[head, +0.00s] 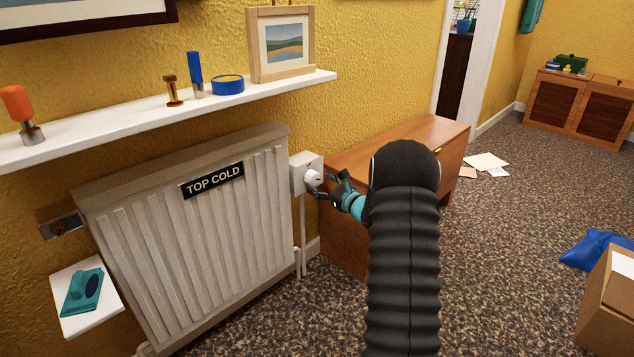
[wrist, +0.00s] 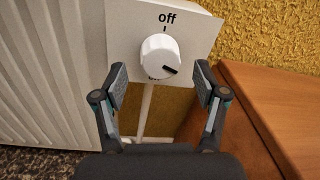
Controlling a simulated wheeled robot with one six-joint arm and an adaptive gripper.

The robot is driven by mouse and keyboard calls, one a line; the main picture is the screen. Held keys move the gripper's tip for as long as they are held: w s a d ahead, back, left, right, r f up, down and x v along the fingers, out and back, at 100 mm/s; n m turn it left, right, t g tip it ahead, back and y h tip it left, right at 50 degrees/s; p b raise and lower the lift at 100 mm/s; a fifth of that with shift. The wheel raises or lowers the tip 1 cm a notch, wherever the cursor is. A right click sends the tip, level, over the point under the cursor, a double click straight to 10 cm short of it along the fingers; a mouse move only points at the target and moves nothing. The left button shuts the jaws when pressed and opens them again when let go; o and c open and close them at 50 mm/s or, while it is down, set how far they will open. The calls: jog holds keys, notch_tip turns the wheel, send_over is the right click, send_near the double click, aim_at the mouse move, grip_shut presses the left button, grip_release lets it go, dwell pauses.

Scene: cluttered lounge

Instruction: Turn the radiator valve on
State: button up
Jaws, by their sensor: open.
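The radiator valve is a round white knob (head: 313,177) on a pale square plate (head: 298,163) at the radiator's right end. In the wrist view the knob (wrist: 160,57) shows a dark pointer mark at its lower right. The word "off" and a tick stand above it on the plate (wrist: 190,22); lettering below the knob is mostly hidden by it. The radiator (head: 195,225) is white and ribbed, with a sign (head: 212,181) reading "TOP COLD". My gripper (head: 326,186) is open and close to the knob. In the wrist view its fingers (wrist: 161,85) are on either side, just below the knob, apparently not touching it.
A wooden cabinet (head: 390,145) stands right of the valve, close to my gripper. A white shelf (head: 130,117) with several small items runs above the radiator. A pipe (head: 302,225) drops below the valve. Papers (head: 487,162), a blue bag (head: 592,248) and a cardboard box (head: 605,310) lie on the carpet.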

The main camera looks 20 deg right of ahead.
jog(key=shift+x, duration=1.05)
jog(key=c, duration=1.2)
jog(key=shift+o, duration=0.2)
